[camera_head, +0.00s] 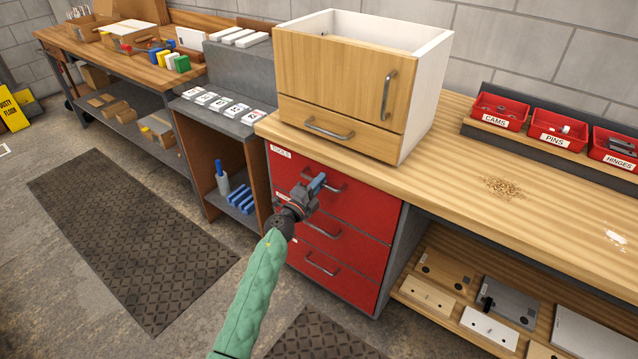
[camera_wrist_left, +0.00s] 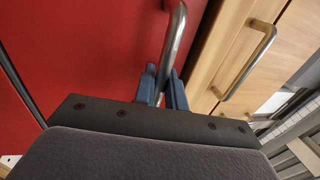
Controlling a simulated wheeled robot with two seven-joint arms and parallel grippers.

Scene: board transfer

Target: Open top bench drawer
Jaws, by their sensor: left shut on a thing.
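The top bench drawer (camera_head: 360,197) is the uppermost of three red drawers under the wooden bench, with a label at its upper left. Its front looks flush with the drawers below. My left gripper (camera_head: 316,184) is at this drawer's bar handle (camera_head: 335,187). In the left wrist view the blue fingers (camera_wrist_left: 164,88) are shut on the metal handle (camera_wrist_left: 173,45), one on each side, with the red drawer front (camera_wrist_left: 80,50) behind. My right gripper is in neither view.
A wooden cabinet (camera_head: 335,75) with a door and a small drawer stands on the bench above. Red bins (camera_head: 562,127) stand at the right. Panels (camera_head: 490,300) lie on the shelf below. The floor before the drawers has dark mats (camera_head: 130,240) and looks clear.

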